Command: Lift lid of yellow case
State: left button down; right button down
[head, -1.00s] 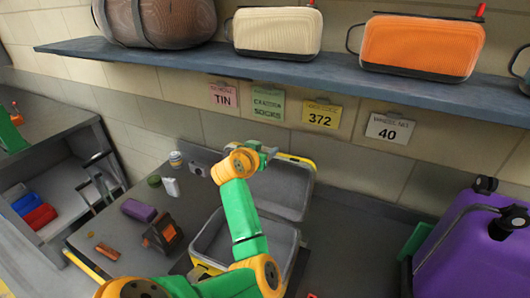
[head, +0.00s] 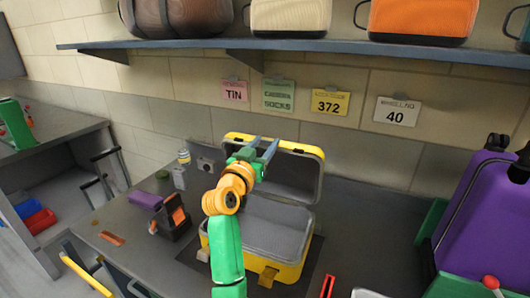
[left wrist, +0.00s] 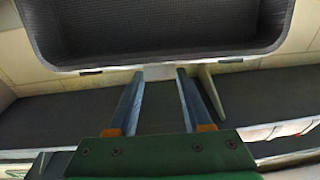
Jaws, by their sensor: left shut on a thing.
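The yellow case (head: 292,270) stands open on the counter, its grey-lined bottom part empty. Its lid (head: 300,178) is raised at the back, grey lining facing me, with a yellow rim. My left gripper (head: 267,145) is at the lid's upper left part, its two fingers at the lid's edge. In the left wrist view, the lid's grey lining (left wrist: 170,30) fills the top, and the fingertips (left wrist: 160,74) stand apart with a small pale part of the lid's edge between them. My right gripper is not in view.
A black-and-orange box (head: 170,218) and a purple block (head: 145,200) lie left of the case. The counter right of the case is mostly clear.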

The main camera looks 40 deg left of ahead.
pick_arm(q)
jog(key=shift+s, duration=0.15)
jog(key=shift+c, duration=1.6)
grip_release()
jog(key=b+v, duration=0.1)
jog(key=v, duration=0.5)
jog(key=shift+s+d+b, duration=0.2)
jog(key=shift+s+b, duration=0.15)
jog(key=shift+b, duration=0.05)
jog(key=shift+f, duration=0.15)
